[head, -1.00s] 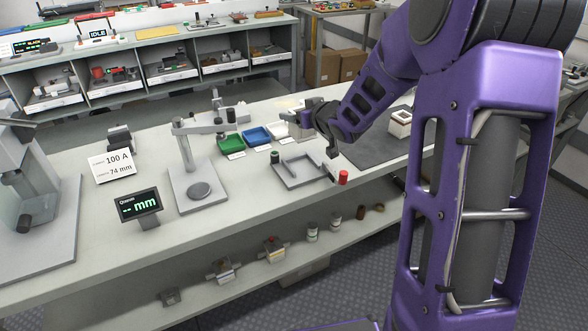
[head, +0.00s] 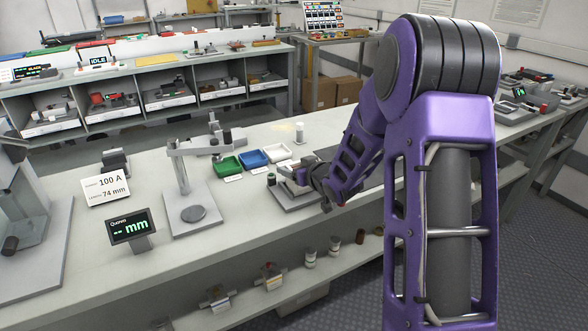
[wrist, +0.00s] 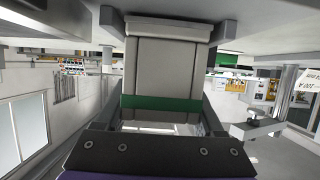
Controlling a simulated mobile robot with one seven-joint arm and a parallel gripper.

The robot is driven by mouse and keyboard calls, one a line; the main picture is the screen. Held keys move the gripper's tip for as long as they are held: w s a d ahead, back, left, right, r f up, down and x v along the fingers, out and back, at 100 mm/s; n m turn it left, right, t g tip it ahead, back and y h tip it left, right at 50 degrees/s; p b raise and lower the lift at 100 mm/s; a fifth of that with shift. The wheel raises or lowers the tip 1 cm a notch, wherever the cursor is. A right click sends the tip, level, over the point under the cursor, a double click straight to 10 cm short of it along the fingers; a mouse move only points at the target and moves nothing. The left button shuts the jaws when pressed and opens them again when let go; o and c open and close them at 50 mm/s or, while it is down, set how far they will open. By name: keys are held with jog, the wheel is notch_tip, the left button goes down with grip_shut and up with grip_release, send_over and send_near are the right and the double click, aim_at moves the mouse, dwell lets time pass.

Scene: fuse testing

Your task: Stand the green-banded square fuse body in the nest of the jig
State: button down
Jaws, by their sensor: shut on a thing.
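The square fuse body (wrist: 165,62) is pale grey-white with a green band (wrist: 160,103), and it fills the middle of the wrist view. My gripper (wrist: 167,28) is shut on it, with a finger on each side. In the head view my gripper (head: 302,176) is low over the jig (head: 292,199), a grey plate with raised walls on the bench. The held body is mostly hidden there behind the gripper. The nest is also covered, so I cannot tell whether the body touches its floor.
Green (head: 227,165), blue (head: 252,158) and white (head: 277,152) trays stand behind the jig. My arm covers the bench to the right.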

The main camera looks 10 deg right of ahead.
jog(key=shift+f, duration=0.2)
grip_release()
jog(key=shift+r, duration=0.1)
jog(key=shift+r, duration=0.25)
jog(key=p+v, duration=0.1)
jog(key=v, duration=1.1)
jog(key=shift+p, duration=0.35)
